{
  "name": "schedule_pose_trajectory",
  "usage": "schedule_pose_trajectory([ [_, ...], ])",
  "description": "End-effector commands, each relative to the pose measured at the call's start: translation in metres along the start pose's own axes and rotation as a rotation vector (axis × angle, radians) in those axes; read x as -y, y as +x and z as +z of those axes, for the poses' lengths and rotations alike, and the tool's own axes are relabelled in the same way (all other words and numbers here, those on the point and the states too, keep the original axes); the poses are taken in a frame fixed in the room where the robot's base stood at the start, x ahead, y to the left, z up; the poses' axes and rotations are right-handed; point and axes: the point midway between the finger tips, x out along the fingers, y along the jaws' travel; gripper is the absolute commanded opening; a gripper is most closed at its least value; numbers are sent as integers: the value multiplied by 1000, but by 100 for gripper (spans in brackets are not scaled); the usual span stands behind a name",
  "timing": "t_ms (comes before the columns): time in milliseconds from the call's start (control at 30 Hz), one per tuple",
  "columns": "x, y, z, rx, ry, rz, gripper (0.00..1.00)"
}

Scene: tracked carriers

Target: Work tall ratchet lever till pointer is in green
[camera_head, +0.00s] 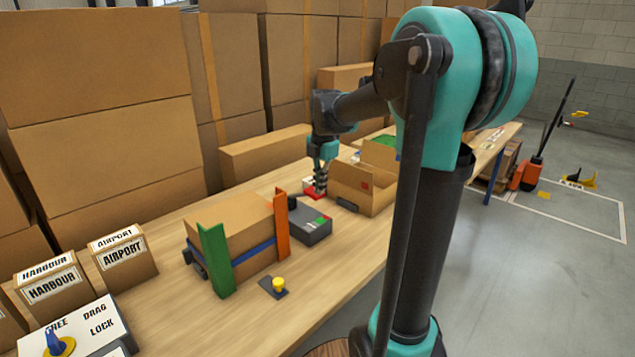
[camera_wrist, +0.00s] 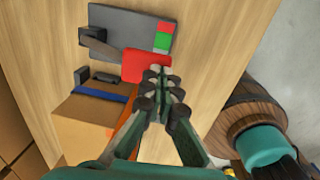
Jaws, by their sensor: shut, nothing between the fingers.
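The ratchet unit is a dark grey box (camera_head: 310,228) on the bench beside the strapped carton. In the wrist view the grey box (camera_wrist: 125,28) carries a red and green gauge (camera_wrist: 162,35); I cannot make out the pointer. A lever bar (camera_wrist: 103,47) runs from a black pivot towards a red grip (camera_wrist: 147,66). The red grip appears in the head view (camera_head: 310,192), partly hidden by my gripper. My gripper (camera_head: 320,186) is shut and empty. Its fingertips (camera_wrist: 158,76) are right by the red grip; I cannot tell if they touch.
The carton (camera_head: 240,238) wears a blue strap, a green corner piece (camera_head: 215,262) and an orange one (camera_head: 281,225). An open cardboard box (camera_head: 362,186) stands close right of my gripper. A yellow button (camera_head: 278,284) sits in front. Labelled boxes (camera_head: 50,287) stand at the left.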

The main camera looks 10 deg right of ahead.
Motion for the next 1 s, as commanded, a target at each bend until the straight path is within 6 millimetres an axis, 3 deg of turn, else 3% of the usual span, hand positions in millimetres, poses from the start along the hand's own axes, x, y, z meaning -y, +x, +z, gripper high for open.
schedule_pose_trajectory([
  [567, 30, 45, 0, 2, 4, 304, 0],
  [1000, 35, 64, 0, 0, 0, 296, 0],
])
